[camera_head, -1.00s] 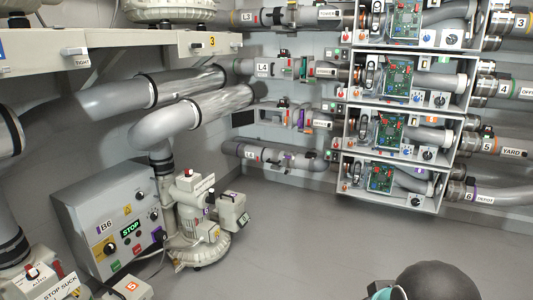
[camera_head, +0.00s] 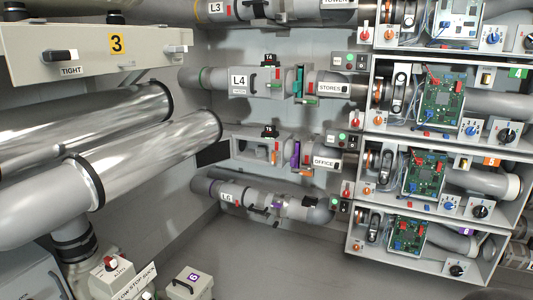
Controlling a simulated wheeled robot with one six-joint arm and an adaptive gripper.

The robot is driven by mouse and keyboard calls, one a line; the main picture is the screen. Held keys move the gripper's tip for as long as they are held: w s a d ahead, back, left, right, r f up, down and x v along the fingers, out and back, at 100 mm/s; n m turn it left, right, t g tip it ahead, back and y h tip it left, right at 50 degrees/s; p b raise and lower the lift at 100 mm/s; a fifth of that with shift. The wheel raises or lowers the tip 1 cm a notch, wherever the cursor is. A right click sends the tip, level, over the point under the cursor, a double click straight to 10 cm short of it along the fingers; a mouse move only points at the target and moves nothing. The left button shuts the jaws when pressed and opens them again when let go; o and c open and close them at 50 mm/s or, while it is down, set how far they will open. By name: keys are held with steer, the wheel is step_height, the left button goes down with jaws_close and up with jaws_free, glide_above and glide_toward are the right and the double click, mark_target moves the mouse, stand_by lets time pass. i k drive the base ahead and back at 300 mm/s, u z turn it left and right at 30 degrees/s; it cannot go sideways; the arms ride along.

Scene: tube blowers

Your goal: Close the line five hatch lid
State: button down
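The line five pipe is the third row down, between the pipes marked L4 and L6. Its hatch box (camera_head: 238,150) has an open front, and its pale inside shows. A dark flat panel (camera_head: 211,154) stands at the left end of this box; it looks like the hatch lid swung open, seen partly behind the shiny pipe. Its label and handle do not show. A purple part (camera_head: 295,154) sits in the line right of the opening, before the OFFICE label (camera_head: 325,162). My gripper is not in view.
The L4 box (camera_head: 240,80) above looks closed. The L6 pipe (camera_head: 228,193) runs below. Open-fronted electronics boxes (camera_head: 450,150) stand at right. Grey floor (camera_head: 270,265) is clear below.

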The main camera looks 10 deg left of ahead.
mark_target(222, 151)
steer(key=u, duration=0.3)
steer(key=i, duration=1.9)
steer(key=u, duration=0.45)
